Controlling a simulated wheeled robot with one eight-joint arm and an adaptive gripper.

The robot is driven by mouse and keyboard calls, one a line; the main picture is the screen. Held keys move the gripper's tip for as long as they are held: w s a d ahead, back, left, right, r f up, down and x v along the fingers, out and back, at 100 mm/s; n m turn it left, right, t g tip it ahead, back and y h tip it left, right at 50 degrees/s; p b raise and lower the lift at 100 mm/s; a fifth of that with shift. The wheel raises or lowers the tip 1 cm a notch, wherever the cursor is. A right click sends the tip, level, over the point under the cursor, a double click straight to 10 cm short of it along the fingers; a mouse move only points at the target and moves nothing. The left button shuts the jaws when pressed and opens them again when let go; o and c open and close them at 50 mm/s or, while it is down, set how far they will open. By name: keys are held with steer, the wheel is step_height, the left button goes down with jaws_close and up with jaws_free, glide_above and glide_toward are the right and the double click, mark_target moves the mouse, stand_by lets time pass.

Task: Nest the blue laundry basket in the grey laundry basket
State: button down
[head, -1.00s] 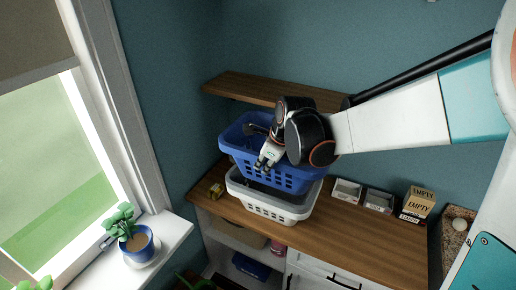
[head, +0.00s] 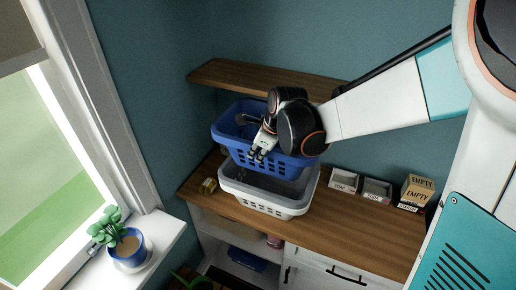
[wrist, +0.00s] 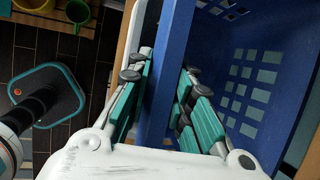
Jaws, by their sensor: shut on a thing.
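The blue laundry basket (head: 241,153) is held in the air above the grey laundry basket in the head view, a little toward its back left. My gripper (head: 262,150) is shut on the blue basket's near wall. In the wrist view, my gripper (wrist: 162,98) has its fingers on either side of the blue wall (wrist: 240,100). The pale grey laundry basket (head: 262,203) stands upright on the wooden counter. Part of its inside shows below the blue basket, and the rest is hidden by it.
The wooden counter (head: 340,232) holds two small labelled trays (head: 345,181) and boxes marked EMPTY (head: 416,190) at right. A small yellowish object (head: 208,186) lies left of the grey basket. A wooden shelf (head: 225,76) is behind the blue basket. A potted plant (head: 127,245) stands on the windowsill.

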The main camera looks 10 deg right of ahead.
steer(key=shift+w+f+b, duration=0.1)
steer(key=shift+f+b, duration=4)
steer(key=shift+f, duration=2.15)
jaws_free()
